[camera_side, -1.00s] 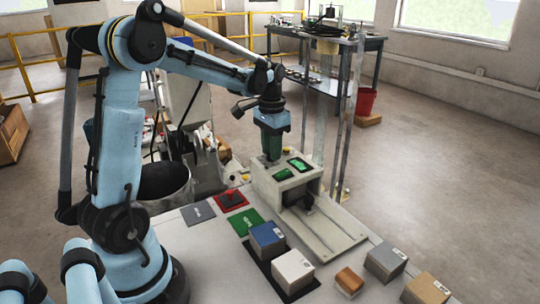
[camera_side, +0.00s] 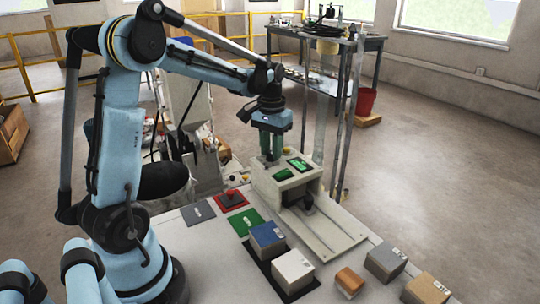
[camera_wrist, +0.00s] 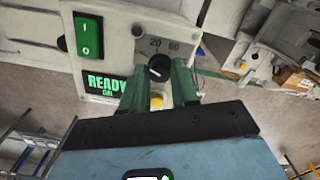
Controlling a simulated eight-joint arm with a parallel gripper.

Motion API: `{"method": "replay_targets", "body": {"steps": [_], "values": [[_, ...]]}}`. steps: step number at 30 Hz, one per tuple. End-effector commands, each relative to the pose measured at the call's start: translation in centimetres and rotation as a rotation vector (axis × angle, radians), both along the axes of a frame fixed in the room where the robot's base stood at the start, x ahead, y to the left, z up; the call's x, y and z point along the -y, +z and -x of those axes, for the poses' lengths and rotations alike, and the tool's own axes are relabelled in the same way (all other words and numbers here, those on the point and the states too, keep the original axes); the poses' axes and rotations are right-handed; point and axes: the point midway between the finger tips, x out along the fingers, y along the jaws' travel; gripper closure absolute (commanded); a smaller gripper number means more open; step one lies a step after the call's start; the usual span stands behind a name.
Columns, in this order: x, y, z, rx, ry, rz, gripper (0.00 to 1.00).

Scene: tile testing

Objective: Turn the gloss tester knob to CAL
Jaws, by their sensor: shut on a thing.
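The gloss tester (camera_side: 262,184) is a pale box on the table in the side view. My gripper (camera_side: 270,156) points straight down at its top, and the hand hides the knob there. In the wrist view the black knob (camera_wrist: 159,67) sits between the green fingertips of my gripper (camera_wrist: 160,73), which is shut on it. The marks 20 and 60 (camera_wrist: 164,43) show beside the knob. A small pale mark shows on the knob, but I cannot tell exactly where it points. The display (camera_wrist: 106,84) reads READY, with CAL in smaller letters below.
A green I/O switch (camera_wrist: 89,35) and a yellow button (camera_wrist: 157,101) are close to the knob. Blue (camera_side: 267,238), white (camera_side: 293,268) and other blocks stand at the front of the table. A red pad (camera_side: 231,198) and a green card (camera_side: 246,219) lie left of the tester.

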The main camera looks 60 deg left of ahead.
Motion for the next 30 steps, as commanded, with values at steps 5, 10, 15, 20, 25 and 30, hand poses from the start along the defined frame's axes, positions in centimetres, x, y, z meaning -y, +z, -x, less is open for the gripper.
{"method": "replay_targets", "body": {"steps": [5,10,15,20,25,30], "values": [[0.0,0.0,-0.1,0.002,0.0,0.0,0.68],[0.0,0.0,0.0,0.001,-0.001,0.001,0.46],[0.0,0.0,0.0,0.001,-0.001,0.0,0.46],[0.0,0.3,0.0,0.001,-0.001,0.0,0.46],[0.0,2.0,0.0,0.001,-0.001,0.0,0.46],[0.0,5.0,0.0,0.001,-0.001,0.0,0.46]]}}
